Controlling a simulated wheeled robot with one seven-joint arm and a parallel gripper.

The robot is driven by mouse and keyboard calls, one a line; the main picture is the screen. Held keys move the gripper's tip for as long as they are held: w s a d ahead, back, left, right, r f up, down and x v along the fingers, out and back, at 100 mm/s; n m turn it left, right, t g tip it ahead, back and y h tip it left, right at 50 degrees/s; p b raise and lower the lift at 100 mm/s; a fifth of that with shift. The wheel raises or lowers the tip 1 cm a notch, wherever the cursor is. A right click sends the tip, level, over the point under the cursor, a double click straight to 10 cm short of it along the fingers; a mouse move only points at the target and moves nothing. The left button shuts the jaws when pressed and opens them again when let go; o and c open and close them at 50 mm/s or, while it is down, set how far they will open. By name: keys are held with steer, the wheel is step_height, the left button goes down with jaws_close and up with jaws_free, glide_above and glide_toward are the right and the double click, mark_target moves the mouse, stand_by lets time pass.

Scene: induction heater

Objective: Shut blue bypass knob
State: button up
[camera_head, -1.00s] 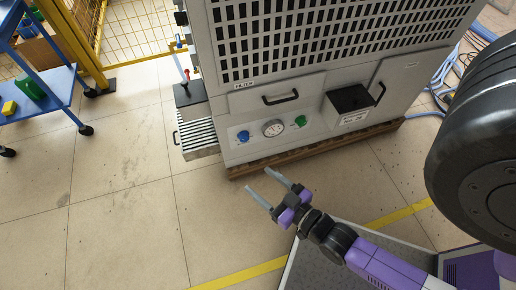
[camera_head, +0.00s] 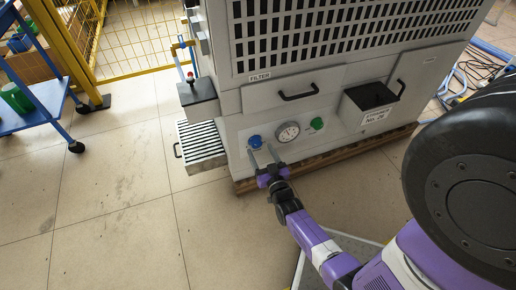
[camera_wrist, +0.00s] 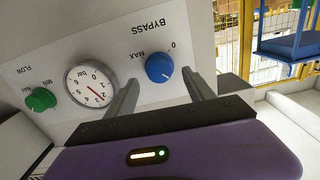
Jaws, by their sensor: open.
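The blue bypass knob (camera_head: 255,141) is on the lower front panel of the grey machine, left of a round gauge. In the wrist view the blue knob (camera_wrist: 159,68) shows under the upside-down label BYPASS, with MAX and 0 marks beside it; its light pointer line is towards the 0 side. My gripper (camera_head: 262,154) is open with its fingers pointing at the panel just below the knob. In the wrist view my gripper (camera_wrist: 163,84) has one finger on each side of the knob's position, the knob lying between and beyond the tips. I cannot see any contact.
The pressure gauge (camera_head: 288,132) and green flow knob (camera_head: 317,124) are right of the blue knob. A slatted grey box (camera_head: 202,147) stands at the machine's left. A blue cart (camera_head: 40,110) and yellow fence are further left. Floor in front is clear.

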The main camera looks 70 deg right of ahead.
mark_target(258, 145)
steer(key=shift+b+x, duration=0.35)
steer(key=shift+x, duration=1.4)
steer(key=c, duration=1.3)
